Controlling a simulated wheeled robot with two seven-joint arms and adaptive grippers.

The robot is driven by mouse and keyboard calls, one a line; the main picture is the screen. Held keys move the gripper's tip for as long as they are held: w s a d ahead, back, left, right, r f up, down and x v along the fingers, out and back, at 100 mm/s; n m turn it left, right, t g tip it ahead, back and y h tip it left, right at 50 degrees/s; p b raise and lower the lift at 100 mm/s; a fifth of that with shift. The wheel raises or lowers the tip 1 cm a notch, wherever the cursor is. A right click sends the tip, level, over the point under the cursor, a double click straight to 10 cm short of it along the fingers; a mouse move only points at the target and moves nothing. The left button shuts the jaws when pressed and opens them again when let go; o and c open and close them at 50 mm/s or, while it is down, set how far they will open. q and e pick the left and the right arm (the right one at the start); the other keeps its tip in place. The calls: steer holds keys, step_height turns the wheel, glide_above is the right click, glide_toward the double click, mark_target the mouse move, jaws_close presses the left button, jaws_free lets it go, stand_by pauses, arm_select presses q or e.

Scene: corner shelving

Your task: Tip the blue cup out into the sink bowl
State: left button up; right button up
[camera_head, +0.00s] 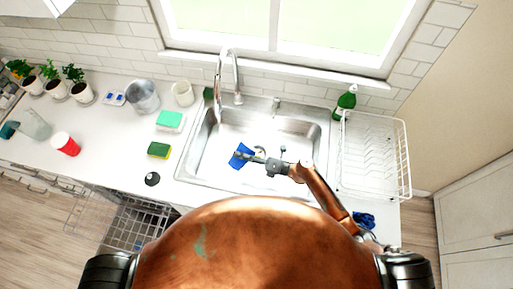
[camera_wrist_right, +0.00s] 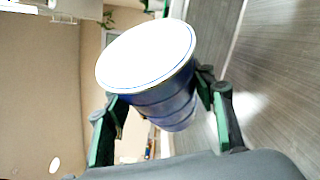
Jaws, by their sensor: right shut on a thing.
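The blue cup (camera_head: 240,155) is over the sink bowl (camera_head: 212,160) in the head view, near the bowl's left side, and looks tilted. My right gripper (camera_head: 249,157) is shut on it. In the right wrist view the blue cup (camera_wrist_right: 165,108) sits between the two fingers of my right gripper (camera_wrist_right: 162,95). Its white round end faces the upper left there; I cannot tell whether contents remain inside. My left gripper is in neither view.
The faucet (camera_head: 219,75) stands behind the bowl. A white dish rack (camera_head: 375,160) and a green bottle (camera_head: 345,101) are at the right.

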mark_target(245, 150)
steer(key=shift+w+d+r+m+y+b, duration=0.1)
steer(key=shift+r+m+y+b, duration=0.2)
steer(key=shift+r+m+b, duration=0.35)
steer(key=shift+w+d+r+m+t+y, duration=0.35)
steer(key=shift+w+d+m+t, duration=0.2)
steer(key=shift+m, duration=0.5)
stand_by(0.4)
steer(key=shift+w+r+m, duration=0.1)
steer(key=shift+r+m, duration=0.05)
steer(key=shift+m, duration=0.15)
